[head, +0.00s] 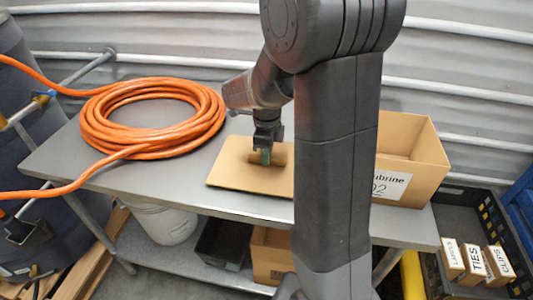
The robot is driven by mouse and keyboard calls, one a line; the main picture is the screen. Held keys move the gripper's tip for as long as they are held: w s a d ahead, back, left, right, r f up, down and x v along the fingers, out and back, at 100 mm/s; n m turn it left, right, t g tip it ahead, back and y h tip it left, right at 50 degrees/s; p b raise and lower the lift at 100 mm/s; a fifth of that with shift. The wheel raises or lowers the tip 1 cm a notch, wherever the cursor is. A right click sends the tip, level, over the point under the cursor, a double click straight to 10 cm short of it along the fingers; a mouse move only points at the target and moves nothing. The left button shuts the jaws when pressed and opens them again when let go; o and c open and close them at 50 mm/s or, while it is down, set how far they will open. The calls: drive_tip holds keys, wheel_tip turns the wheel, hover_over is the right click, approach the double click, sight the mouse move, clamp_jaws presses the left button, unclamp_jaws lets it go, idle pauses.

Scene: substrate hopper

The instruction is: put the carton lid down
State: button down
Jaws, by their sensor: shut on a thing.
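The carton lid (236,176) is a flat tan board with a short brown grip piece on top. It lies flat at or just above the grey table (60,160); I cannot tell whether it touches. My gripper (266,156) points down and is shut on the lid's grip piece. My arm hides the lid's right end. An open cardboard carton (418,155) with a white label stands on the table to the right, partly behind my arm.
A coiled orange hose (150,145) covers the table's left part, its end trailing off left. A black crate (460,200) with several small labelled boxes stands at the right. A white bucket (165,222) is on the lower shelf. A corrugated wall closes the back.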

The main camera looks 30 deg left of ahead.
drive_tip(key=c, duration=1.4)
unclamp_jaws()
drive_tip(key=shift+f, duration=0.1)
wheel_tip(320, 180, up, 12)
drive_tip(key=shift+r, duration=0.2)
